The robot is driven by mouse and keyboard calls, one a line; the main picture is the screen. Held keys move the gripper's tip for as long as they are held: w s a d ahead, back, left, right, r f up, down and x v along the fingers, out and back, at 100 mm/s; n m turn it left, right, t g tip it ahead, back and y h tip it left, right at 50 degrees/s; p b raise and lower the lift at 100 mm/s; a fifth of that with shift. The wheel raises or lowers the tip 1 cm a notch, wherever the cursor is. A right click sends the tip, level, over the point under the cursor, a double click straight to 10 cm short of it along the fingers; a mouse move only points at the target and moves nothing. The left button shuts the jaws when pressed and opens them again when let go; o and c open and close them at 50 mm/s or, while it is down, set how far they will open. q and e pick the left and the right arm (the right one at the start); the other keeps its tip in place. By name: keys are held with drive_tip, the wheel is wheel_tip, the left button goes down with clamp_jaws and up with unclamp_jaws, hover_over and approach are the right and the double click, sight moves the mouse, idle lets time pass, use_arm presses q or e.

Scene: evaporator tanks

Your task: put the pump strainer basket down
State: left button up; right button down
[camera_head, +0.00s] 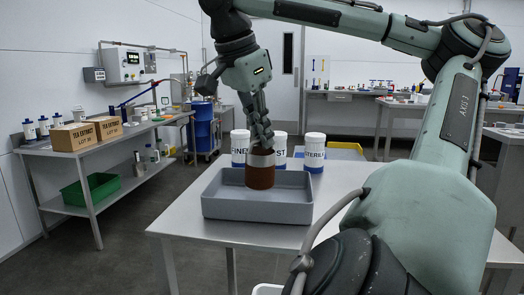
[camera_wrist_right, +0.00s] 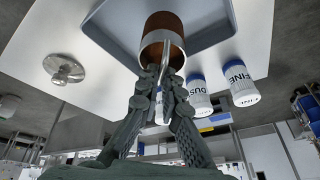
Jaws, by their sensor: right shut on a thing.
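The pump strainer basket (camera_head: 260,174) is a rust-brown cylinder with a silver rim and a thin metal handle. It is upright, within the outline of the grey tray (camera_head: 256,211) on the steel table; I cannot tell whether its base touches the tray floor. My right gripper (camera_head: 263,137) is above the basket, fingers pointing down and shut on its handle. In the right wrist view the basket (camera_wrist_right: 162,24) hangs beyond the fingertips of the right gripper (camera_wrist_right: 163,84), with the handle between them. My left gripper is not in view.
Labelled white-and-blue jars (camera_head: 314,151) stand behind the tray. A metal lid-like disc (camera_wrist_right: 65,69) lies beside the tray in the wrist view. The table (camera_head: 180,219) is bare left of the tray. A side bench (camera_head: 75,147) carries cardboard boxes (camera_head: 74,136).

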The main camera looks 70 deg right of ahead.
sight(262, 157)
wheel_tip(262, 157, down, 3)
drive_tip(key=shift+r, duration=0.1)
drive_tip(key=shift+f, duration=0.2)
drive_tip(key=c, duration=1.7)
unclamp_jaws()
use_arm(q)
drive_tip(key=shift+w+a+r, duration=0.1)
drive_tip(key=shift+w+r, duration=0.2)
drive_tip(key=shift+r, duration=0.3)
use_arm(e)
drive_tip(key=shift+r, duration=0.1)
